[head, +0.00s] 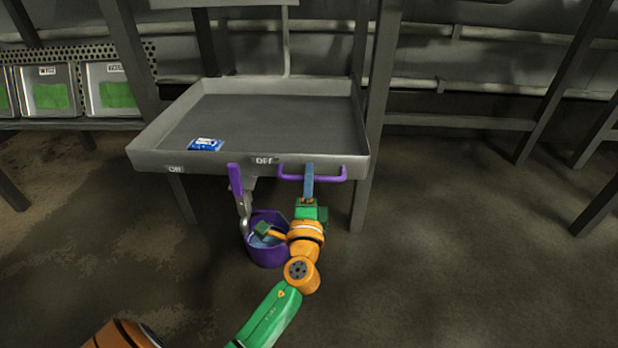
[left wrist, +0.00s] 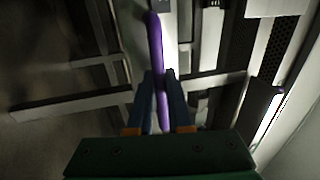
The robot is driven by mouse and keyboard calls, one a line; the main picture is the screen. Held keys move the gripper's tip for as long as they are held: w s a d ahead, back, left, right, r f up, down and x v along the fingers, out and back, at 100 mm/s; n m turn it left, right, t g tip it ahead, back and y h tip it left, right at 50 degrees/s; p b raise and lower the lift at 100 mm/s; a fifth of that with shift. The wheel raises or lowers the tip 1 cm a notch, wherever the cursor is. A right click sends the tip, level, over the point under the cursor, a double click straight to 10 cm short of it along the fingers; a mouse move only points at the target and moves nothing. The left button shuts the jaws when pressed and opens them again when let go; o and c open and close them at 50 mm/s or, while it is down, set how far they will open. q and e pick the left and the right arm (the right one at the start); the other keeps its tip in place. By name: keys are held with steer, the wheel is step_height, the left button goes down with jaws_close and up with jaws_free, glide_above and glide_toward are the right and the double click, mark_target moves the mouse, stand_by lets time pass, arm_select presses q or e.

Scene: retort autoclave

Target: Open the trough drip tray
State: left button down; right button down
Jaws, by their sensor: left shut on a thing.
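The trough drip tray (head: 275,108) is a grey, shallow metal tray in the middle of the head view. A purple bar handle (head: 328,176) is on the right part of its front wall. My left gripper (head: 309,170) is shut on this handle. In the left wrist view the purple handle (left wrist: 156,50) runs between the two blue fingers of my left gripper (left wrist: 159,78). The fingers hide part of the handle. My right gripper is not seen.
A blue-and-white packet (head: 205,145) lies in the tray. A purple lever (head: 236,180) hangs at the front, above a purple bucket (head: 262,252) on the floor, close to my left arm. Labelled bins (head: 112,90) stand at the left. Floor at the right is clear.

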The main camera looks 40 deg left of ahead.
arm_select(q)
steer(key=c, duration=0.8)
jaws_free()
steer(key=shift+c, duration=0.2)
steer(key=v, duration=0.7)
